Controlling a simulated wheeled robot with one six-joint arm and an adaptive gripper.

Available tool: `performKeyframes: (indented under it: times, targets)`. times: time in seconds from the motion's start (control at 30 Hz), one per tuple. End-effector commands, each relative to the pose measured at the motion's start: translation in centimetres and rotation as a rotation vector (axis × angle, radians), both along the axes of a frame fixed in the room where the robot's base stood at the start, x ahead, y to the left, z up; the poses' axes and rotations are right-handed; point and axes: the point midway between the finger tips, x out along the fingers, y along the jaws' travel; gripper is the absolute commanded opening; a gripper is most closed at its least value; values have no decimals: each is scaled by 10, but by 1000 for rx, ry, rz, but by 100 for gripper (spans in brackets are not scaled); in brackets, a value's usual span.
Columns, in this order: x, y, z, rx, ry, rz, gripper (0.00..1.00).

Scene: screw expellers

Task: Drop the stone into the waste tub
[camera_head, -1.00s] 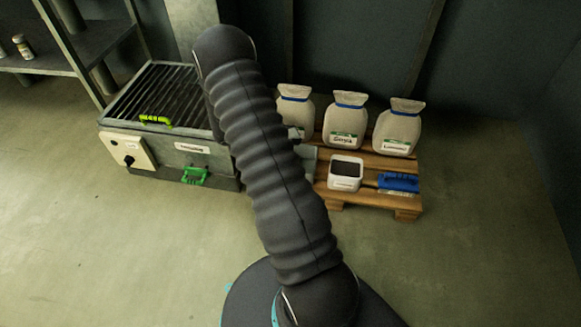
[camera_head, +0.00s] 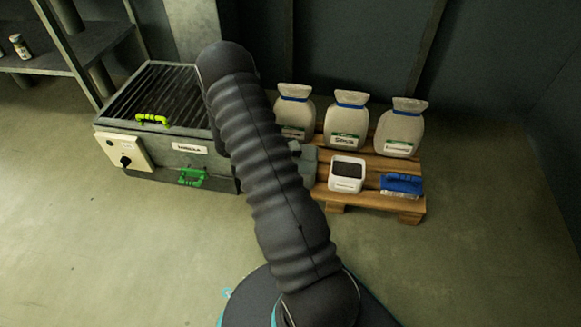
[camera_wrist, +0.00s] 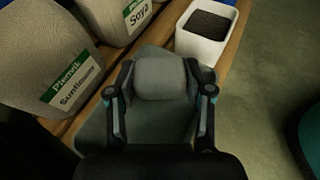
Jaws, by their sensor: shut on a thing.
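In the wrist view my gripper (camera_wrist: 160,70) is shut on a smooth, rounded grey stone (camera_wrist: 160,82), with one finger on each side of it. The stone is over a grey-green tub-like thing (camera_wrist: 150,128) on the pallet; how high above it, I cannot tell. In the head view this grey-green thing (camera_head: 309,168) is partly hidden behind my arm. A white square tub (camera_head: 346,175) with dark contents stands to its right; it also shows in the wrist view (camera_wrist: 200,46). No label tells which one is the waste tub. My gripper is mostly hidden in the head view.
Three labelled sacks (camera_head: 346,125) stand along the back of the wooden pallet (camera_head: 335,208). A grated metal machine (camera_head: 150,95) with green handles stands left. The floor in front is clear.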

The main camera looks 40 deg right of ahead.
Motion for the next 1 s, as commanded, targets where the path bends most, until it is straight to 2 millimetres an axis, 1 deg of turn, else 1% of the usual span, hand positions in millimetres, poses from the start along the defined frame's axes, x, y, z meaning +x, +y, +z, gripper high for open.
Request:
performKeyframes:
  times: [0.03, 0.07, 0.1, 0.17, 0.47, 0.57, 0.67, 1.0]
  targets:
    - [0, 0, 1, 0, 0, 0, 12]
    - [0, 0, 1, 0, 0, 0, 56]
    - [0, 0, 1, 0, 0, 0, 66]
    - [0, 0, 1, 0, 0, 0, 81]
    - [0, 0, 0, 0, 0, 0, 81]
    - [2, 4, 2, 0, 0, 1, 81]
    - [6, 13, 6, -1, -2, 2, 81]
    - [26, 70, 31, 0, -3, 3, 81]
